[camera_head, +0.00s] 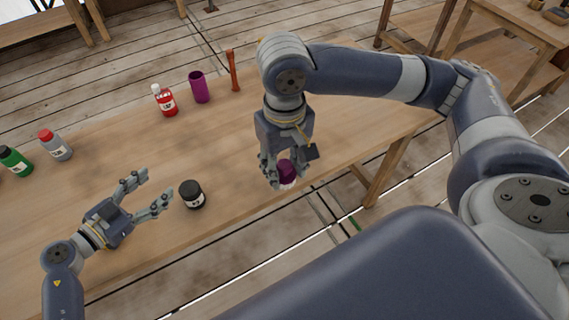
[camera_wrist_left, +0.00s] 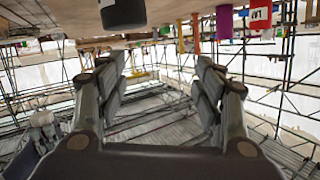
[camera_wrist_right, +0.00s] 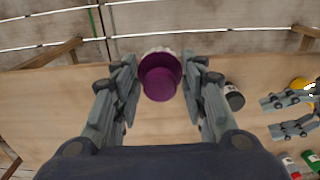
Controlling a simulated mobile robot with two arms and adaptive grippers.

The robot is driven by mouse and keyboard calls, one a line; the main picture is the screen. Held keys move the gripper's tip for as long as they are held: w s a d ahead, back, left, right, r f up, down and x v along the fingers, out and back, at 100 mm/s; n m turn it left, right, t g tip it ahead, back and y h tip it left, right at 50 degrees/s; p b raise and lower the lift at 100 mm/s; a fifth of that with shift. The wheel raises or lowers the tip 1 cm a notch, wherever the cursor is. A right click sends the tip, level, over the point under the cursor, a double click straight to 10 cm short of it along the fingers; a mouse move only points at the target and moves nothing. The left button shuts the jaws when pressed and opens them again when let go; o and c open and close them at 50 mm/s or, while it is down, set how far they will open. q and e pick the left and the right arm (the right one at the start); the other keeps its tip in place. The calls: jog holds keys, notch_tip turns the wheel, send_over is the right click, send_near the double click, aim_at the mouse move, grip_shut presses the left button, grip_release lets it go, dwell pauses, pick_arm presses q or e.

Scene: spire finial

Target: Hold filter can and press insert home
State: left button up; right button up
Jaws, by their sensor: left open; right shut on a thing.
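The black can (camera_head: 192,194), with a pale label, stands upright on the table near its front edge. It also shows at the top of the left wrist view (camera_wrist_left: 123,12) and in the right wrist view (camera_wrist_right: 234,98). My left gripper (camera_head: 152,190) is open and empty, just left of the can, fingers towards it and apart from it. My right gripper (camera_head: 284,176) points down and is shut on a purple cup-like insert (camera_wrist_right: 160,82) with a whitish end. It holds the insert right of the can, around the table's front edge. The can's inside is not clear.
Along the table (camera_head: 95,215) stand a green bottle (camera_head: 14,160), a grey bottle with red cap (camera_head: 55,146), a red bottle (camera_head: 165,101), a purple cylinder (camera_head: 199,88) and a slim orange-brown post (camera_head: 234,72). The table between the can and these is clear.

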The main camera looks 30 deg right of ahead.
aim_at(185, 199)
pick_arm(q)
jog(key=f+g, duration=0.1)
jog(key=s+f+g, duration=0.1)
jog(key=f, duration=0.1)
jog(key=s+a+f+g+y, duration=0.1)
jog(key=shift+s+a+f, duration=0.1)
jog(key=shift+s+f, duration=0.05)
jog(key=shift+f, duration=0.1)
jog(key=shift+s+a+f+g, duration=0.15)
jog(key=shift+f+g, duration=0.1)
jog(key=shift+g, duration=0.15)
jog(key=shift+f+y, duration=0.2)
jog(key=shift+y, duration=0.1)
pick_arm(e)
jog(key=shift+f, duration=0.1)
pick_arm(q)
jog(key=b+x, duration=0.5)
jog(key=shift+d+f, duration=0.3)
pick_arm(e)
notch_tip(185, 199, down, 5)
jog(key=shift+r, duration=0.15)
pick_arm(q)
jog(key=x, duration=0.2)
jog(key=shift+d, duration=0.45)
pick_arm(e)
jog(key=shift+r, duration=0.2)
pick_arm(q)
jog(key=shift+w+d+f, duration=0.25)
jog(key=shift+d, duration=0.3)
jog(key=c, duration=0.7)
